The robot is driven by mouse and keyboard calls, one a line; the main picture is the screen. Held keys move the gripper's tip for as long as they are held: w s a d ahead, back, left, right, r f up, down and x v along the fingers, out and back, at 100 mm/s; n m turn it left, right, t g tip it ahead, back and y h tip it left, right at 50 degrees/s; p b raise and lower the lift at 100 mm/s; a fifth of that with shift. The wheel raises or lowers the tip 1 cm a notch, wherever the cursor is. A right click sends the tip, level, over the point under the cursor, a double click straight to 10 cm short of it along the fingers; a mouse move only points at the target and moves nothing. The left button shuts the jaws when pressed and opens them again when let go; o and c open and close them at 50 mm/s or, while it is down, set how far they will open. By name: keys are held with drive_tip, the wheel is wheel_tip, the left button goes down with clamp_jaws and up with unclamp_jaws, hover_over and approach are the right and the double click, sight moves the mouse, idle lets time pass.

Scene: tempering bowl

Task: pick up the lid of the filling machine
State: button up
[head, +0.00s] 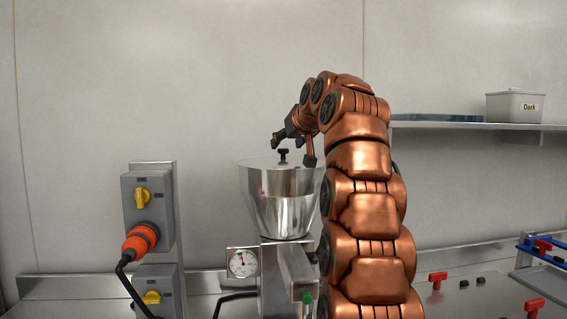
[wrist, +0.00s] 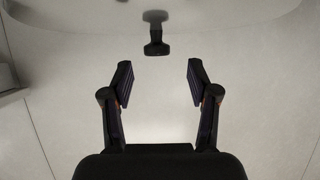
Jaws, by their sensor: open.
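The filling machine's steel hopper (head: 282,205) stands left of my arm in the head view. Its lid (head: 262,164) lies across the top, with a small black knob (head: 283,154) standing up from it. In the wrist view the lid (wrist: 225,14) is a pale disc along the top edge, and the knob (wrist: 156,36) shows with its reflection above it. My gripper (head: 292,148) is at the knob's height or slightly above in the head view. In the wrist view the two fingers (wrist: 157,78) are spread apart, and the knob is beyond their tips, roughly centred between them. Nothing is held.
A grey switch box (head: 150,205) with an orange plug (head: 141,239) and black cable is left of the hopper. A shelf (head: 450,125) with a bin labelled Dark (head: 515,105) is at the right. The wall stands behind.

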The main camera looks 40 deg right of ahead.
sight(283, 157)
drive_tip(key=x, duration=0.4)
drive_tip(key=shift+d+f+p, duration=0.1)
drive_tip(key=shift+d+p, duration=0.1)
drive_tip(key=shift+p, duration=0.15)
clamp_jaws()
